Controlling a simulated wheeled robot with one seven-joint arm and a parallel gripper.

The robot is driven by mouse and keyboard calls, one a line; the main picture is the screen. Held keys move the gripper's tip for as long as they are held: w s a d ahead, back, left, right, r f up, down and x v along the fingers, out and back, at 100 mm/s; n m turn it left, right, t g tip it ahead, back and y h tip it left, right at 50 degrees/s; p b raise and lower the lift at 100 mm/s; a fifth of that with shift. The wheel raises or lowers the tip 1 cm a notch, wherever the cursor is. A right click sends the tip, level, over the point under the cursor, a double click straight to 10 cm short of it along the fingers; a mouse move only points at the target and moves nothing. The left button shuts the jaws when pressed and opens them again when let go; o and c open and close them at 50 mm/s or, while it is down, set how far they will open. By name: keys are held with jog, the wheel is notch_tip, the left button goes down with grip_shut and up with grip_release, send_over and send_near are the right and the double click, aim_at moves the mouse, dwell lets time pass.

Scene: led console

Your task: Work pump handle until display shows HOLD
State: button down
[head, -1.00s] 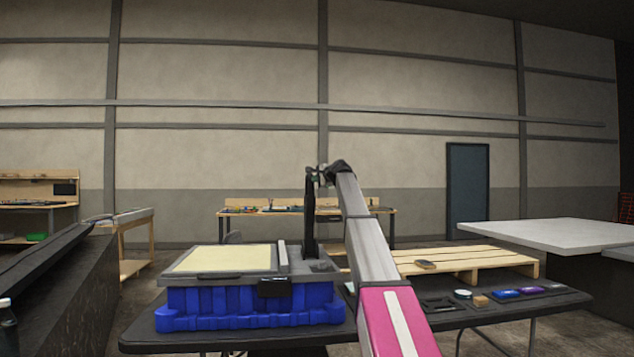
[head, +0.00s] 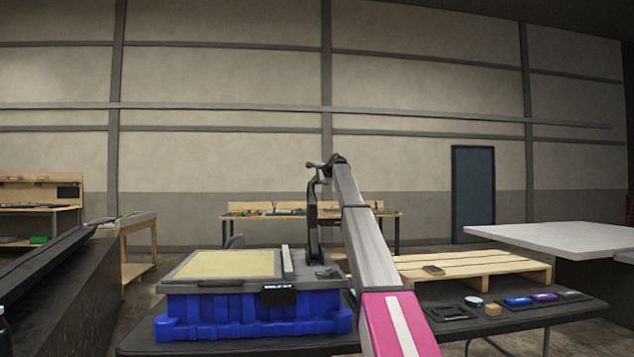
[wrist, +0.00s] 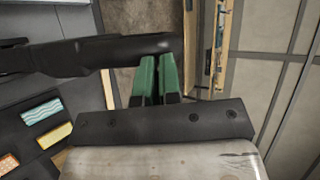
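The console has a blue ribbed base (head: 250,320) and a grey top with a pale yellow panel (head: 228,264). Its small black display (head: 278,296) faces me with a line of pale text too small to read. The black pump handle (head: 312,222) stands nearly upright at the right of the top. My gripper (head: 316,176) is at the handle's upper end. In the wrist view the green fingers (wrist: 158,78) are close together, with their tips against or beside the dark handle (wrist: 95,56). I see nothing clearly between them; contact is hard to judge.
The dark table (head: 560,312) carries several small items at right, including a purple one (head: 543,297) and a wooden block (head: 492,309). A wooden pallet (head: 480,262) lies behind. A pale-topped table (head: 550,236) stands right, a dark sloped surface (head: 60,290) left.

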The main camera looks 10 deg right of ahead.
jog(key=shift+w+f, duration=0.15)
jog(key=shift+w, duration=0.5)
jog(key=shift+s, duration=0.1)
jog(key=v, duration=1.4)
jog(key=shift+r, duration=0.6)
jog(key=shift+s+d, duration=0.1)
jog(key=shift+s, duration=0.05)
dwell(0.4)
